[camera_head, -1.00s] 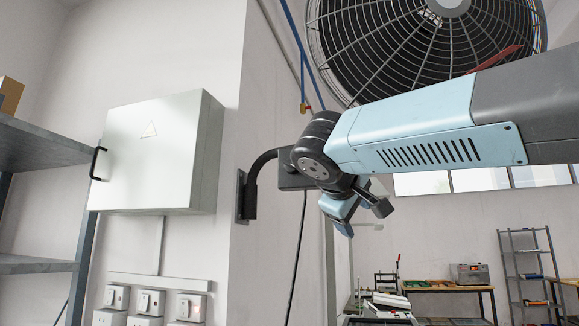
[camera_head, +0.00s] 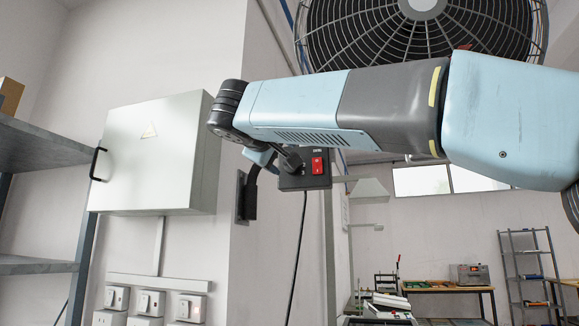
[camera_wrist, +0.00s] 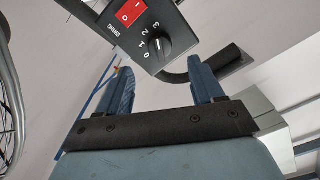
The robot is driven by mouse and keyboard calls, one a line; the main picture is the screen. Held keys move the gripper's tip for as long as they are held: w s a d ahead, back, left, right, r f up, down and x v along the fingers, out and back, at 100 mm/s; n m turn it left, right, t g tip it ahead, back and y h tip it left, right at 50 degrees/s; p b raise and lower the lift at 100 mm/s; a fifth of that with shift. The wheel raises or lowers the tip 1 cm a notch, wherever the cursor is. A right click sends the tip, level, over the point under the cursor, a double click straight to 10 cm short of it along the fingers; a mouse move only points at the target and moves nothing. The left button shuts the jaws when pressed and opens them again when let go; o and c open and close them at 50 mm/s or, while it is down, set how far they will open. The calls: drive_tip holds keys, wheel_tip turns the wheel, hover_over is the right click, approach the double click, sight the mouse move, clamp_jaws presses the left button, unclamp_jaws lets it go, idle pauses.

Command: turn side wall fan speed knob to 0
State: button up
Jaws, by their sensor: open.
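The fan speed knob (camera_wrist: 157,41) is a round black dial on a black control box (camera_wrist: 175,22), with the numbers 0 to 3 beside it in the wrist view. I cannot clearly tell which number it points at. A red switch (camera_wrist: 131,12) sits next to the knob. My gripper (camera_wrist: 160,65) is open and empty, its two blue fingers apart and pointing toward the knob side of the box. I see no contact. In the head view the box (camera_head: 305,182) shows its red switch (camera_head: 317,165), while my gripper hides the knob area.
A bent black pipe (camera_wrist: 215,62) carries the box from the wall and passes close to my right finger in the wrist view. A large caged fan (camera_head: 420,35) is above. A grey cabinet (camera_head: 150,155) hangs at left. A black cable (camera_head: 297,250) hangs below the box.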

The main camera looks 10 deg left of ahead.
drive_tip(key=w, duration=0.8)
drive_tip(key=shift+w+d, duration=0.25)
drive_tip(key=shift+d, duration=0.1)
drive_tip(key=c, duration=1)
